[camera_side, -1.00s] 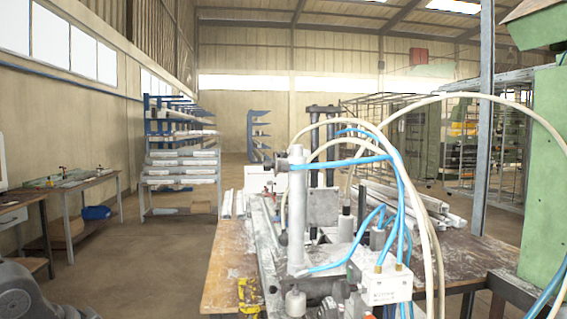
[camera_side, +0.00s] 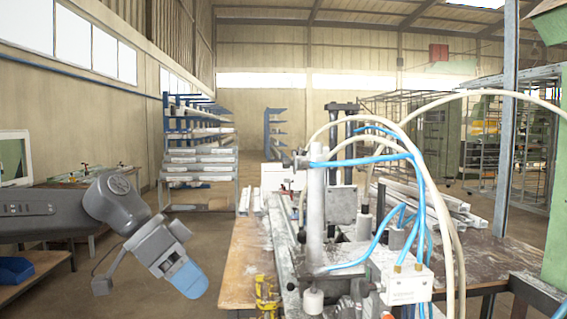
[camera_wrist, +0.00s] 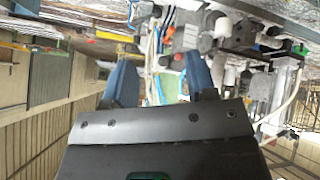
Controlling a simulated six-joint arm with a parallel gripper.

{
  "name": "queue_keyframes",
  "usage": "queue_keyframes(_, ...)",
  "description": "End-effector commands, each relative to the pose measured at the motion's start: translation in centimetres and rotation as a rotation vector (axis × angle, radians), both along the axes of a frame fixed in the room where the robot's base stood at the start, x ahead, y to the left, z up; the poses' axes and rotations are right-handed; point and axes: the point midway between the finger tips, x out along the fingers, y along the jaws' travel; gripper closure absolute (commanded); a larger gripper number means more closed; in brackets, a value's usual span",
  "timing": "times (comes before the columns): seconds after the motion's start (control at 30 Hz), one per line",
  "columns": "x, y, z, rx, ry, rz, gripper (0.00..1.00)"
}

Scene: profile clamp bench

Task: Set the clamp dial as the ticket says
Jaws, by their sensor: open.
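The clamp machine stands on the bench at the centre right of the side view, with a pale upright post (camera_side: 315,205) and a square metal plate (camera_side: 342,206). I cannot pick out the clamp dial or a readable ticket. A white box (camera_side: 408,286) on the machine has small print that I cannot read. My gripper (camera_side: 188,281) is in the air left of the bench, tilted down to the right and apart from the machine. In the wrist view my gripper (camera_wrist: 161,75) shows two separate blue fingers with nothing held between them; the machine shows beyond them, upside down.
Blue hoses (camera_side: 360,161) and pale hoses (camera_side: 452,205) loop around the machine. A yellow tool (camera_side: 265,293) lies at the bench's (camera_side: 240,260) near left part. Metal profiles (camera_side: 405,193) lie behind. The floor (camera_side: 205,228) between gripper and rack looks clear.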

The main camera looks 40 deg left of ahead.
Motion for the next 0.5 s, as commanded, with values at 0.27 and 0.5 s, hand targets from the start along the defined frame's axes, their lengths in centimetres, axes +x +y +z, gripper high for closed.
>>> queue_keyframes(0.27,11.2,6.0,9.6,-0.205,-0.522,-0.231,0.48)
queue_keyframes(0.5,15.4,12.2,14.3,-0.199,-0.922,-0.257,0.48)
